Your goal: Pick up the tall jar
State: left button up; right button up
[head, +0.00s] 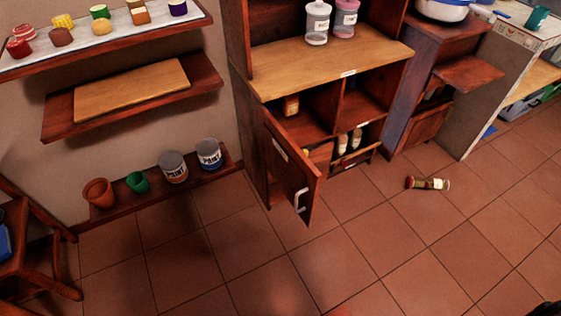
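A clear jar with a pale lid and a label (317,24) stands upright on the wooden counter of the open cabinet, at the top middle. A pink jar (345,18) stands close beside it on the right. Their tops lie near the upper picture edge. I cannot tell which of them is the tall jar. A small jar or bottle with a dark body and pale label (427,183) lies on its side on the floor. Neither of my grippers can be made out; only a small dark shape shows in the bottom right corner.
The cabinet door (291,168) hangs open into the room. Paint cans (173,167) and pots (99,193) stand on a low shelf at left. A chair (30,245) stands at the left edge. The tiled floor in front is mostly clear.

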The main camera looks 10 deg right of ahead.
aim_at(425, 183)
jog(key=z, duration=1.7)
jog(key=i+z, duration=0.45)
jog(key=i, duration=0.15)
jog(key=i+u, duration=0.35)
jog(key=i, duration=0.15)
jog(key=i+l+u, duration=0.15)
jog(key=i+u, duration=0.25)
